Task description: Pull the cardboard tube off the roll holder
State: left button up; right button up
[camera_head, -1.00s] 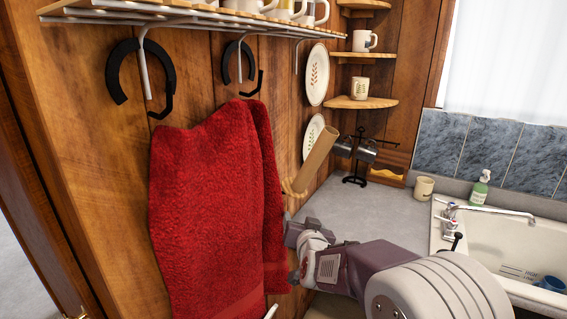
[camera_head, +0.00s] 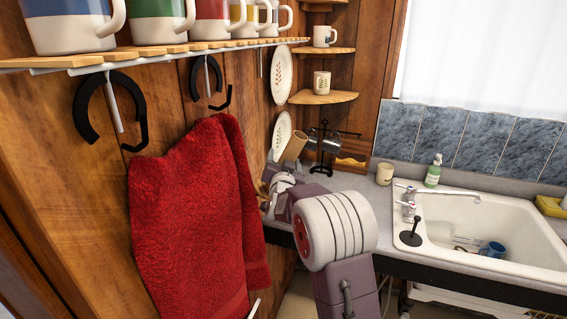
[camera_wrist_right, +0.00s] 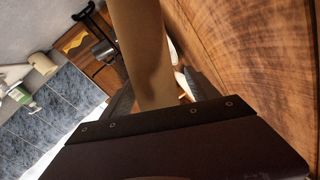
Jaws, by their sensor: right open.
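The tan cardboard tube (camera_head: 295,147) stands tilted near the wooden wall, beyond the red towel. In the right wrist view the tube (camera_wrist_right: 140,50) runs down between the two dark fingers of my right gripper (camera_wrist_right: 158,94). That gripper is open around the tube, and I cannot tell whether either finger touches it. In the head view my right gripper (camera_head: 277,183) is at the tube's lower end. The roll holder is mostly hidden behind the gripper and tube. My left gripper is not in view.
A red towel (camera_head: 192,215) hangs on the wall left of my right arm. A black mug stand (camera_head: 325,150) is just behind the tube. A shelf of mugs (camera_head: 150,52) is above.

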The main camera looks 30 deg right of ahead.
jog(key=shift+d, duration=0.3)
jog(key=shift+w+a, duration=0.1)
jog(key=shift+c, duration=0.3)
jog(key=c, duration=1.3)
jog(key=shift+s+d+r+p, duration=0.95)
jog(key=shift+r+p, duration=0.25)
jog(key=shift+r, duration=1.65)
jog(key=shift+s+d+r+p, duration=0.8)
jog(key=shift+s+r+p, duration=0.35)
jog(key=shift+r, duration=1.75)
jog(key=shift+s+d+r+p, duration=0.9)
jog(key=shift+r+p, duration=0.35)
jog(key=shift+r, duration=1.6)
jog(key=shift+c, duration=0.2)
